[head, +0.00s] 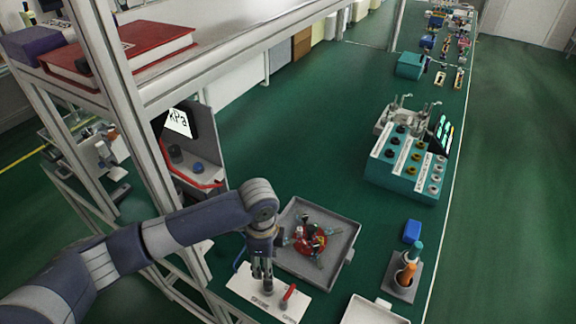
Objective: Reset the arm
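My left arm comes in from the left and bends down at its wrist. My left gripper (262,285) points straight down over a white plate (243,285) at the bottom of the view. The plate has dark lettering and a red lever (288,295) just right of the gripper. The fingers look close together, but I cannot tell whether they are shut, or whether they touch anything on the plate. My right arm and gripper are not in view.
A grey tray (340,246) with a red part and small pieces lies right of the gripper. A metal frame (150,150) with a red binder (125,48) stands close by my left arm. A teal control box (405,172), a blue block (412,231) and a tool holder (402,283) stand right.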

